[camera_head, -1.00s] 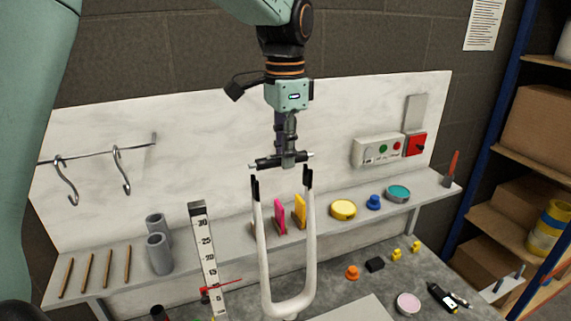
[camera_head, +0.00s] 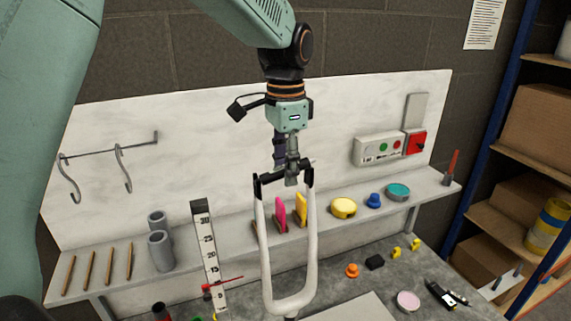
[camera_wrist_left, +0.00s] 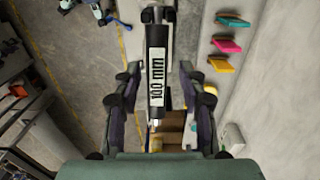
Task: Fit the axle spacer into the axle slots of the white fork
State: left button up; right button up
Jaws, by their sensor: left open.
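The white fork (camera_head: 266,255) stands upright, its two black slotted tips pointing up. The axle spacer (camera_head: 272,178) is a dark bar lying across the gap between the tips, its ends at the slots. I cannot tell from here whether both ends are fully seated. In the left wrist view the spacer (camera_wrist_left: 157,70) shows a white "100 mm" label. My left gripper (camera_head: 291,173) is above the fork around the spacer's middle. In the left wrist view its fingers (camera_wrist_left: 159,97) stand apart on either side of the spacer, open. My right gripper is not in view.
A height scale (camera_head: 208,250) stands left of the fork. Behind it a shelf holds grey cylinders (camera_head: 160,250), pink and yellow pieces (camera_head: 281,212), a yellow tape (camera_head: 343,208) and a teal tin (camera_head: 397,192). A control box (camera_head: 380,149) is on the back panel.

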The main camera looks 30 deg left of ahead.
pick_arm(q)
jog(key=shift+d+r, duration=0.15)
jog(key=shift+r, duration=0.35)
notch_tip(320, 180, up, 11)
jog(key=b, duration=0.1)
dwell(0.5)
